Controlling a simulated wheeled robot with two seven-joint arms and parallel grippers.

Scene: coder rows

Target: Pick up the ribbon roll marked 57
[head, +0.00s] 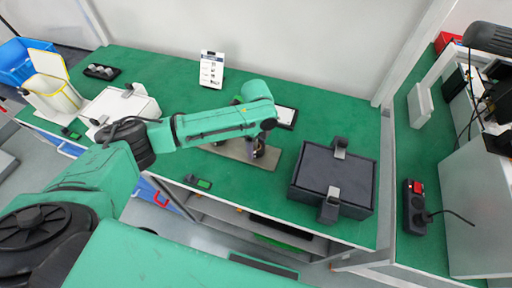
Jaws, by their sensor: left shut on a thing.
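My left gripper (257,150) points down over a beige board (232,153) on the green bench. It is shut on a small dark thing, probably a ribbon roll, mostly hidden by the fingers and wrist. No number can be read on it. I cannot tell whether it still touches the board. My left arm covers part of the board and what may stand behind it. My right gripper is not in view.
A dark box with grey clamps (325,182) stands right of the gripper. A white card (211,70) stands behind. A white case (122,106), a yellow-rimmed bin (52,92) and a black tray (101,72) are left. A socket strip (415,207) lies on the right bench.

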